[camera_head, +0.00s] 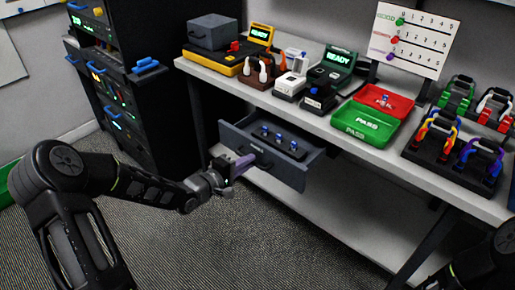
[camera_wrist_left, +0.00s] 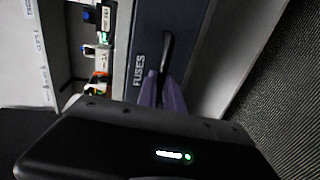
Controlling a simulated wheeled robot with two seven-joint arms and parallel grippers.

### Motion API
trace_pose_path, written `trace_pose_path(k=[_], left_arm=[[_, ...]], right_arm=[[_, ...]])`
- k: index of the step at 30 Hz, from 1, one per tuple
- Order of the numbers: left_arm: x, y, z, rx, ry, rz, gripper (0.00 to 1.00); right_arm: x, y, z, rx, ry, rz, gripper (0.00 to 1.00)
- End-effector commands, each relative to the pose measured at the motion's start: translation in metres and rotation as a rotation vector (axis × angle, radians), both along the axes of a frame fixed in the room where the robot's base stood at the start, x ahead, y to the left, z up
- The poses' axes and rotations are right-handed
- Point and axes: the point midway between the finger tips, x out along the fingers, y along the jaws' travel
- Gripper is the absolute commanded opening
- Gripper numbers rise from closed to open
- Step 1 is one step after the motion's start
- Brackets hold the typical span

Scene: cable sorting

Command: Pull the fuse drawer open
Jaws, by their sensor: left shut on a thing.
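The fuse drawer (camera_head: 284,164) is a dark grey drawer under the white bench, and it stands pulled out with several blue-topped fuses (camera_head: 279,138) showing inside. My left gripper (camera_head: 241,165) is at the drawer's front, its purple fingers shut on the black handle. In the left wrist view the fingers (camera_wrist_left: 164,92) close around the handle (camera_wrist_left: 167,50), beside the word FUSES on the drawer front (camera_wrist_left: 146,30). My right gripper is not in view; only part of the right arm shows at the lower right corner.
The bench (camera_head: 340,128) carries testers, a red tray (camera_head: 396,101), a green PASS tray (camera_head: 362,124) and a rack of coloured cables (camera_head: 447,148). A dark cabinet (camera_head: 150,100) stands at the left. The carpet in front of the drawer is clear.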

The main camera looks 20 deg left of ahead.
Motion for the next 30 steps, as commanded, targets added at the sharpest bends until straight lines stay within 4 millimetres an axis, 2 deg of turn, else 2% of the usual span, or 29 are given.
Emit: trace_pose_path(k=[4,14,15,22,30], left_arm=[[-0.0089,0.0032,-0.0001,0.001,0.002,-0.001,0.00],[-0.0100,0.0036,-0.0010,0.001,0.001,-0.001,0.00],[-0.0099,0.0036,-0.0010,0.001,0.001,-0.001,0.12],[-0.0096,0.0036,-0.0007,0.001,0.000,-0.001,0.30],[-0.0099,0.0040,-0.0002,0.001,0.000,0.000,0.32]], right_arm=[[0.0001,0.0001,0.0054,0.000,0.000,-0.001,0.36],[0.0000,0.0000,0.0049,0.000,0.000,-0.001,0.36],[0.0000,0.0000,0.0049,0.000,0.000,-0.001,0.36],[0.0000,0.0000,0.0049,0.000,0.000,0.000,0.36],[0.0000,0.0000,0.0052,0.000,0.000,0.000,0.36]])
